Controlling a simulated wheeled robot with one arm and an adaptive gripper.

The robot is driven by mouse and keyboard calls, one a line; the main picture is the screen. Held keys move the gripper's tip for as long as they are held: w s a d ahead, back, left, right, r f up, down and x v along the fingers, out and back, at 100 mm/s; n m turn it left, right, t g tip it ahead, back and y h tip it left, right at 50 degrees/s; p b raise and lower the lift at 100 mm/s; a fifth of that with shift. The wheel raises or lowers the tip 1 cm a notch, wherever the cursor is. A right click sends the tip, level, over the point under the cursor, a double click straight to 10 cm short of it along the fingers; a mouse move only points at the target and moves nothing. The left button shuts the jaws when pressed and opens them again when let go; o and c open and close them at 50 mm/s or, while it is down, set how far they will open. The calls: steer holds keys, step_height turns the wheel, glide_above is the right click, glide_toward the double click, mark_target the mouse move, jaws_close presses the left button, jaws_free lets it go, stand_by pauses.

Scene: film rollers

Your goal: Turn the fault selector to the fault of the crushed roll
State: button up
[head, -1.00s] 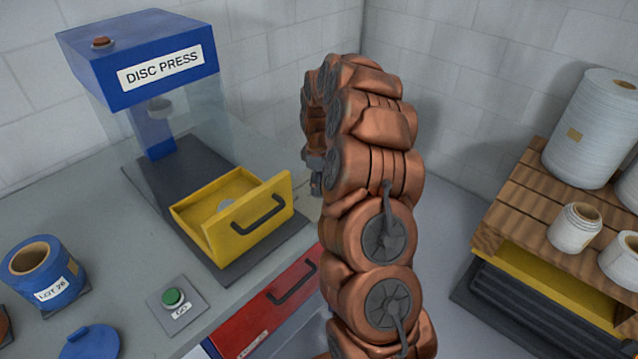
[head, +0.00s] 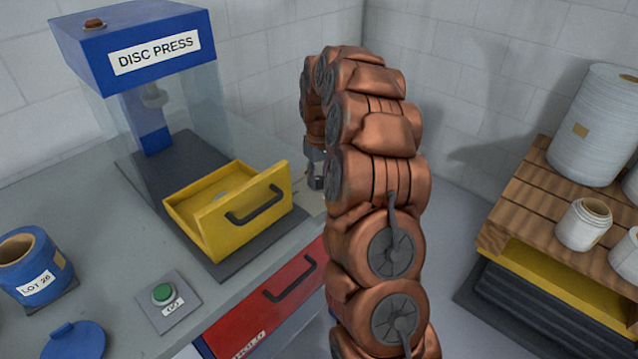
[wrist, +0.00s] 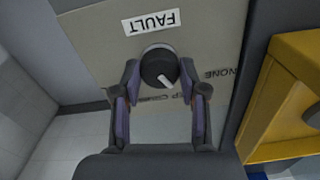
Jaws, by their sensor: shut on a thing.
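The fault selector is a dark round knob (wrist: 158,66) with a white pointer mark, on a beige panel (wrist: 95,50) under a FAULT label (wrist: 151,21). My gripper (wrist: 159,82) is shut on the knob in the wrist view, one finger at each side. The pointer slants down and slightly right in that view. In the head view my arm hides the selector. I cannot pick out a crushed roll.
A blue disc press (head: 145,50) with an open yellow drawer (head: 215,225) stands on the bench. A green button (head: 163,293) and a blue LOT 26 roll (head: 50,262) are on the left. White rolls (head: 598,125) stand on a wooden pallet (head: 520,200) at the right.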

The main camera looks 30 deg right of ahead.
mark_target(319, 179)
steer(key=m+b, duration=0.3)
steer(key=m, duration=0.1)
steer(key=shift+f+m, duration=0.15)
steer(key=shift+m, duration=0.15)
steer(key=shift+m+b, duration=1.05)
steer(key=shift+m, duration=1.45)
steer(key=o, duration=1.1)
steer(key=shift+o, duration=0.2)
steer(key=shift+r, duration=0.2)
step_height(319, 179, up, 12)
